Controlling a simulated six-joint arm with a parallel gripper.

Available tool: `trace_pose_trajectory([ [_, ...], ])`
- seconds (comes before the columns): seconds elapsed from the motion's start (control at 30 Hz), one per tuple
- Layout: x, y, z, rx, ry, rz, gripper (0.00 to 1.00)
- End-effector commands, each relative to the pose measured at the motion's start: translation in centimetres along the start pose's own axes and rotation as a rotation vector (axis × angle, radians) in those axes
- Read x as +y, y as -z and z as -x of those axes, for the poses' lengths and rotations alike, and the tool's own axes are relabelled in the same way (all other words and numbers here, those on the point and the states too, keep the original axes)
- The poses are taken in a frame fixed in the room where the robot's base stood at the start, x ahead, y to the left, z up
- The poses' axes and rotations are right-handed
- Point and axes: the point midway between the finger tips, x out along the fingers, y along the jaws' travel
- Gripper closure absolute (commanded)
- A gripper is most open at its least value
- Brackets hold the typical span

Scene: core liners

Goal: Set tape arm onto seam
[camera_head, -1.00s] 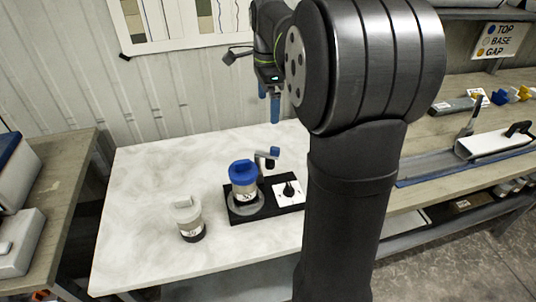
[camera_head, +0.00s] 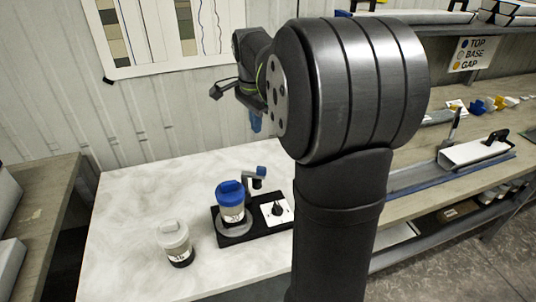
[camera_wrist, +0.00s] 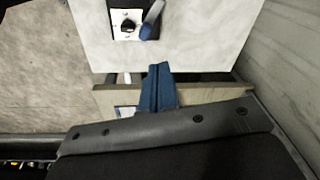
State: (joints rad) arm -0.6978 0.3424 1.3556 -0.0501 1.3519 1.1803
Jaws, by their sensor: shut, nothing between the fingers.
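The tape arm (camera_head: 254,181) is a small dark arm with a blue end, standing on a black base (camera_head: 241,238) just right of a blue-capped jar (camera_head: 231,206). Its blue end looks apart from the jar; the jar's seam is too small to make out. The tape arm also shows at the top of the wrist view (camera_wrist: 151,20), beside the dial plate. My gripper (camera_head: 256,124) is above and behind the table's far side, well away from the tape arm. In the wrist view its blue fingers (camera_wrist: 160,70) are together and hold nothing.
A white plate with a black knob (camera_head: 277,209) is on the base. A pale-capped jar (camera_head: 173,243) stands at the front left. The white table (camera_head: 125,225) is clear on the left. A bench (camera_head: 470,172) with a white channel is at right. My arm hides the middle.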

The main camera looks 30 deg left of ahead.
Motion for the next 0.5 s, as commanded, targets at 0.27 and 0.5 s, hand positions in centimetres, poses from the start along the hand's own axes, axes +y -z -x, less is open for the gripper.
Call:
trace_pose_trajectory([
  [0.27, 0.3, 1.1, -2.6, 0.129, 0.070, 0.449, 1.00],
  [0.5, 0.4, 1.6, -3.6, 0.205, 0.089, 0.685, 1.00],
])
